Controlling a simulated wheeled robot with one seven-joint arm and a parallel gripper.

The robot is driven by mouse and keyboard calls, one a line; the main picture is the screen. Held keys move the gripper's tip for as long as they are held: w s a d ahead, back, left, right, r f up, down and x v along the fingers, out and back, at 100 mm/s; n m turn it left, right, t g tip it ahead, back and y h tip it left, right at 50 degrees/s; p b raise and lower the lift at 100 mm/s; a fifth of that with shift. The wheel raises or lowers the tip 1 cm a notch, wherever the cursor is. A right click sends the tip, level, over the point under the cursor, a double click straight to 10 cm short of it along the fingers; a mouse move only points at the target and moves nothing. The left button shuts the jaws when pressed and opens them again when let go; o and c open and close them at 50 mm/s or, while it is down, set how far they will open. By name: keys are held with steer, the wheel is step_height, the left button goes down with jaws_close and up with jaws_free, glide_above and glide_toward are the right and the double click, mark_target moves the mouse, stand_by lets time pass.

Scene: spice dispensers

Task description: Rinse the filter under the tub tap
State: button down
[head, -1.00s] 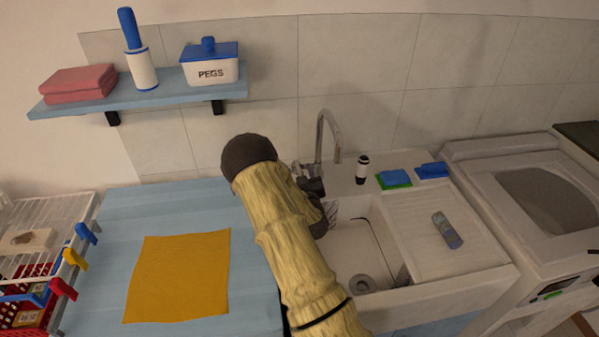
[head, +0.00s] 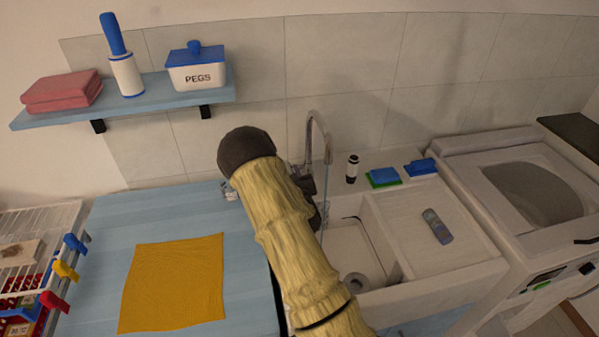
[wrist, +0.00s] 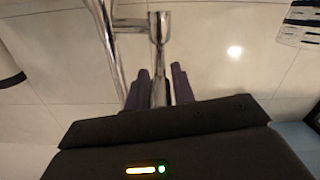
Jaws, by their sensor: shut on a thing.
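The chrome tap (head: 314,125) stands behind the white tub (head: 385,297). A thin bluish stream, seemingly water, hangs from its spout into the tub. My gripper (wrist: 158,88) has dark fingers on both sides of the tap's metal lever (wrist: 159,45) and is shut on it. In the head view my arm hides most of the gripper and the tub's left part. I cannot identify the filter for certain. A small pale grey thing (head: 229,191) shows on the blue counter beside my arm. A striped pale thing (wrist: 302,22) shows at the wrist view's top right.
An orange cloth (head: 175,283) lies on the blue counter (head: 110,225). A small dark-and-white bottle (head: 352,169), sponges (head: 384,177) and a blue-grey can (head: 437,227) are around the tub. A white washing machine (head: 470,180) stands right. A shelf (head: 150,103) hangs above the counter.

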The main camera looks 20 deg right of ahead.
stand_by(0.3)
steer(key=c, duration=1.2)
jaws_free()
steer(key=shift+o, duration=0.2)
steer(key=shift+s, duration=0.1)
